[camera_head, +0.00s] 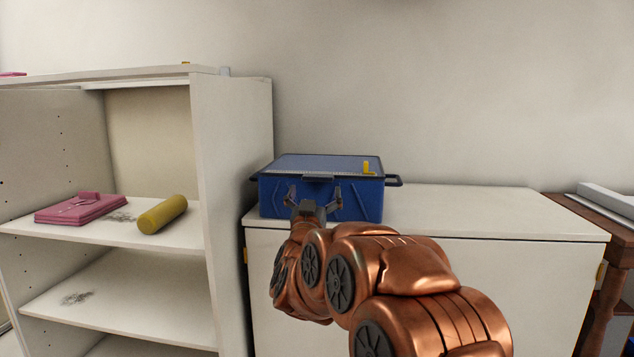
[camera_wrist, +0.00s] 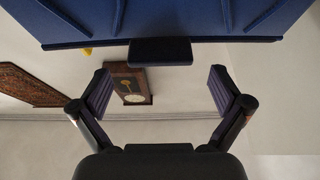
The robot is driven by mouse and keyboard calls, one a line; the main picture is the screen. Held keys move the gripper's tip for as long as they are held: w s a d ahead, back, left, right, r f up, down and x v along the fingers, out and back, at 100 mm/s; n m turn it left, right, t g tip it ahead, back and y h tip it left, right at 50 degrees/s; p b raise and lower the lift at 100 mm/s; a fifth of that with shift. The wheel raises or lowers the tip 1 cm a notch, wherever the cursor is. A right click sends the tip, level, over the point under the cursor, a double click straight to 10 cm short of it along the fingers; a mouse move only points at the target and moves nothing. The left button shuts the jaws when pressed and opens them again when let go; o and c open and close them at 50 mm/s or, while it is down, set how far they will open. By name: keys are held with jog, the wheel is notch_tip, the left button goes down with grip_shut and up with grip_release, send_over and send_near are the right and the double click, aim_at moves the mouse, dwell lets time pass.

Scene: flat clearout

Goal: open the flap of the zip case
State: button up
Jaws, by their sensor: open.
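The blue zip case (camera_head: 356,203) stands on the white cabinet, left of its middle, with its top flap (camera_head: 320,163) lying shut. A dark tab (camera_head: 318,178) sticks out at the middle of the flap's front edge. In the wrist view the case (camera_wrist: 210,18) fills the top, and the tab (camera_wrist: 160,52) hangs at its lower edge. My gripper (camera_head: 314,192) is at the front of the case, just below the tab. In the wrist view my gripper (camera_wrist: 163,90) is open and empty, its fingers either side of the tab's line and apart from it.
The white cabinet top (camera_head: 480,205) is clear right of the case. A tall white shelf unit (camera_head: 231,150) stands close on the left, holding a pink folded item (camera_head: 80,208) and a yellow cylinder (camera_head: 162,214). A brown wooden table (camera_head: 600,212) is at the right.

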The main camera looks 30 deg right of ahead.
aim_at(318, 175)
jog(key=shift+b+x, duration=0.75)
jog(key=shift+x, duration=2.1)
jog(key=shift+c, duration=0.2)
jog(key=c, duration=1.5)
jog(key=shift+r, duration=0.1)
